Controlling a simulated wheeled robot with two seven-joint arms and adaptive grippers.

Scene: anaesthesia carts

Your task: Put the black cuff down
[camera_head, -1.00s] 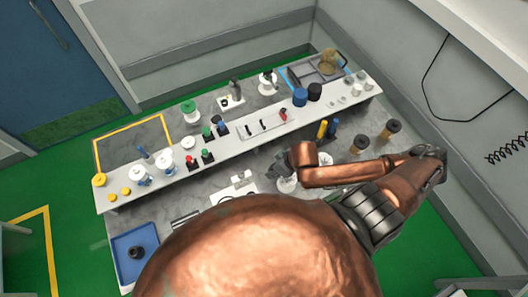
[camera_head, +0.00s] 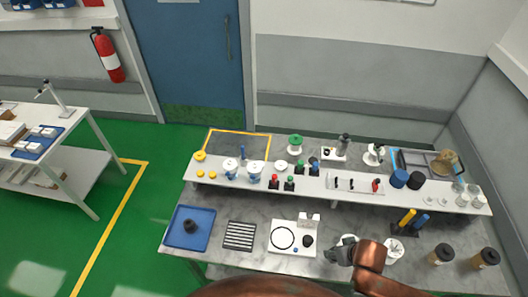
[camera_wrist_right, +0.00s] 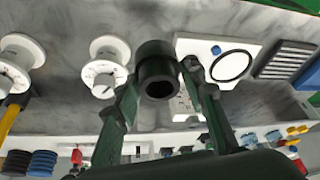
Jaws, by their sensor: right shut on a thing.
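My right gripper (camera_wrist_right: 160,88) is shut on the black cuff (camera_wrist_right: 157,70), a short, dark, hollow cylinder held between the fingertips in the right wrist view. Its open end faces the camera. My left gripper is not in view.
A slotted dark plate (camera_head: 239,235) and a blue tray (camera_head: 181,240) with a black piece lie left. White spools (camera_head: 393,249) stand near the gripper. A raised shelf (camera_head: 330,190) runs behind, crowded with items.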

